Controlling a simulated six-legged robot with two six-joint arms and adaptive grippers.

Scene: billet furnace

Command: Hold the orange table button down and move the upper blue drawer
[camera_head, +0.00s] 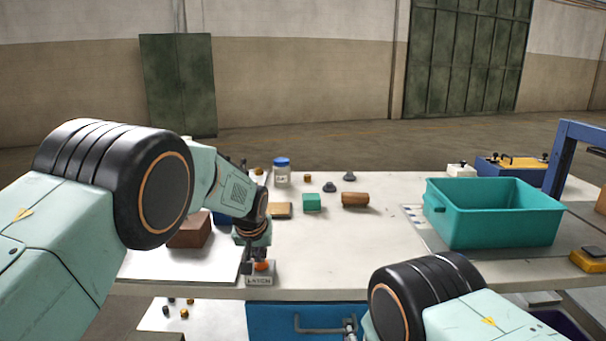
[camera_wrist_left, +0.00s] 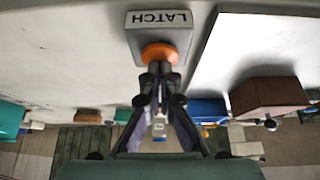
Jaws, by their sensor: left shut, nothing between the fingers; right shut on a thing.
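The orange button (camera_head: 261,266) sits on a small grey box labelled LATCH at the table's front edge. It also shows in the left wrist view (camera_wrist_left: 159,54). My left gripper (camera_head: 257,257) is shut and empty, its fingertips on top of the button, seemingly touching it. How far the button is pressed I cannot tell. The upper blue drawer (camera_head: 270,318) shows its front below the table edge, with a grey bar handle (camera_head: 312,331). My right gripper (camera_head: 350,327) is at the handle's right end, shut on it; my right arm hides most of it.
A teal bin (camera_head: 492,232) stands on the right of the table (camera_head: 330,265). A brown block (camera_head: 190,231), a green block (camera_head: 312,202), a wooden cylinder (camera_head: 355,199) and a blue-lidded jar (camera_head: 282,175) stand farther back. A yellow-topped box (camera_head: 590,260) sits at the right edge.

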